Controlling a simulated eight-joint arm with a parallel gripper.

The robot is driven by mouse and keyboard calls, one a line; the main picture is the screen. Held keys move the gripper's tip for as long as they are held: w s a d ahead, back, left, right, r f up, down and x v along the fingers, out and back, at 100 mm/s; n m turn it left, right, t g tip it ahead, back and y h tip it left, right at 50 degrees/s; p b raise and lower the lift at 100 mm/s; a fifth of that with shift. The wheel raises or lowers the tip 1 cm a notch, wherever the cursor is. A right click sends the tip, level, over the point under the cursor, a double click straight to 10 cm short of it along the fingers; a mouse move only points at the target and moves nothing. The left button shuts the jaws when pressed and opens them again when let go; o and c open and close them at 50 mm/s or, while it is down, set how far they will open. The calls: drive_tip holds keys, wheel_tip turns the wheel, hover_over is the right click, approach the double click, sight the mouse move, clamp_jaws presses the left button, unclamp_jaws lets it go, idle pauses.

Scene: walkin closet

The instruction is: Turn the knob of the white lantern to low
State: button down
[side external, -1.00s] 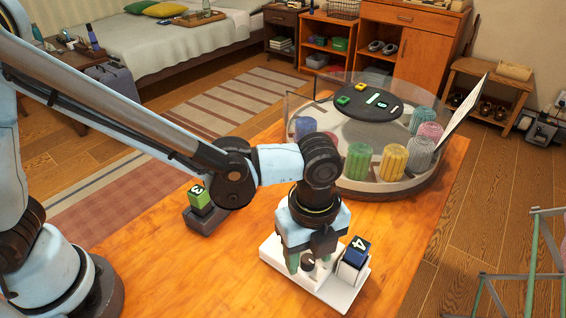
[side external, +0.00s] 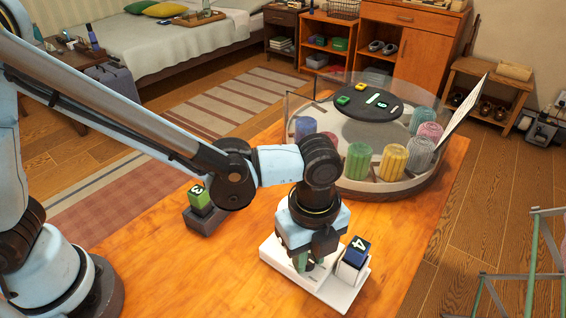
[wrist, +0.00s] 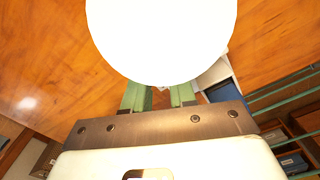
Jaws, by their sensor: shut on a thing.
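The white lantern's base (side external: 330,288) stands on the wooden table, with a dark blue block marked 4 (side external: 357,246) in its raised holder. My gripper (side external: 308,265) points down over the base, its green fingers close together around the place of the knob. The knob itself is hidden by the fingers. In the wrist view, my gripper (wrist: 160,97) shows as two green fingers partly behind a large, glaring white disc (wrist: 160,38). I cannot tell for certain what part that disc is.
A dark holder with a green block marked 3 (side external: 199,199) stands left of my gripper. A round clear-walled carousel (side external: 385,188) with colored ribbed jars is behind. Bare tabletop (side external: 205,275) lies to the left, and a green rack (side external: 530,270) is at right.

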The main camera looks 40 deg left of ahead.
drive_tip(key=shift+n, duration=2.5)
drive_tip(key=c, duration=0.9)
unclamp_jaws()
wheel_tip(320, 180, up, 12)
